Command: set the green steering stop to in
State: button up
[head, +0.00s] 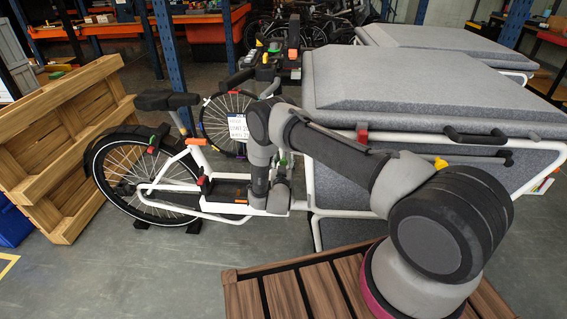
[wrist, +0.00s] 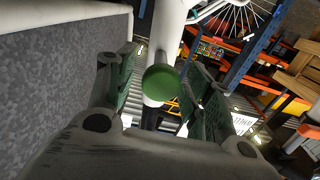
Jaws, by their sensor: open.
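The green steering stop (wrist: 160,82) shows in the wrist view as a round green knob on a white tube (wrist: 164,30) of the bike. My gripper (wrist: 161,72) is open, with one finger on each side of the knob; no clear contact shows. In the head view my gripper (head: 276,196) is low by the white frame of the cargo bike (head: 200,190), in front of its grey box. The stop is not clearly seen there, as my arm covers much of that area. Whether it is in or out cannot be told.
A wooden pallet (head: 60,150) leans at the left. A slatted wooden surface (head: 300,290) lies in front. Floor at lower left is clear.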

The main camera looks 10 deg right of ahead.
jog(key=v, duration=1.2)
jog(key=shift+s, duration=0.1)
